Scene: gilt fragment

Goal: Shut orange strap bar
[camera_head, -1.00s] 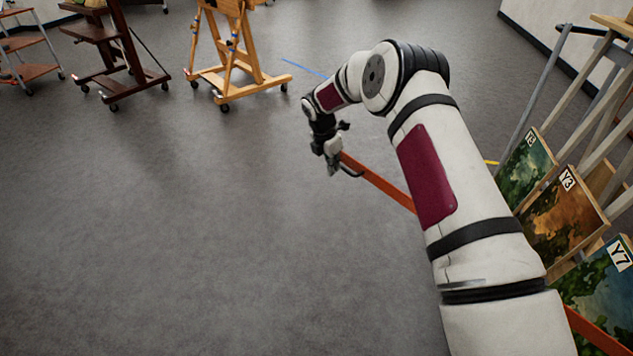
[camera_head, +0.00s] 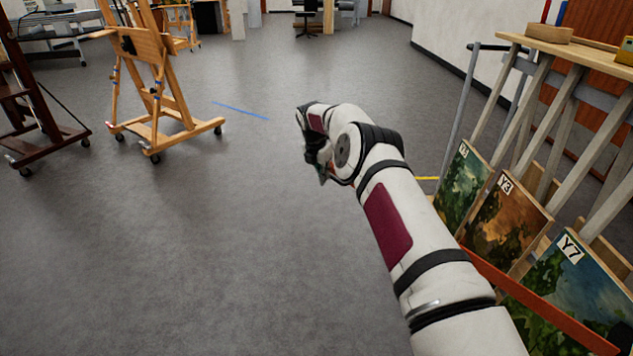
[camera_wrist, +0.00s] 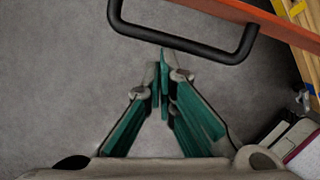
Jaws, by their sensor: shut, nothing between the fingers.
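The orange strap bar (camera_head: 535,305) runs in front of the painting rack at the lower right of the head view. Its far part is hidden behind my arm. In the wrist view the bar (camera_wrist: 262,13) crosses the top right, with a black U-shaped handle (camera_wrist: 185,42) on it. My gripper (camera_wrist: 164,62) is shut and empty, its teal-padded fingers together. In the picture the fingertips lie just below the handle's long side; I cannot tell whether they touch it. In the head view my gripper (camera_head: 323,174) is small and partly hidden by my arm.
Paintings marked Y3 (camera_head: 508,222) and Y7 (camera_head: 572,285) lean in the wooden rack (camera_head: 560,70) at right. A wooden easel (camera_head: 150,85) and a dark easel (camera_head: 30,105) stand at left. The grey floor (camera_head: 190,260) left of my arm is clear.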

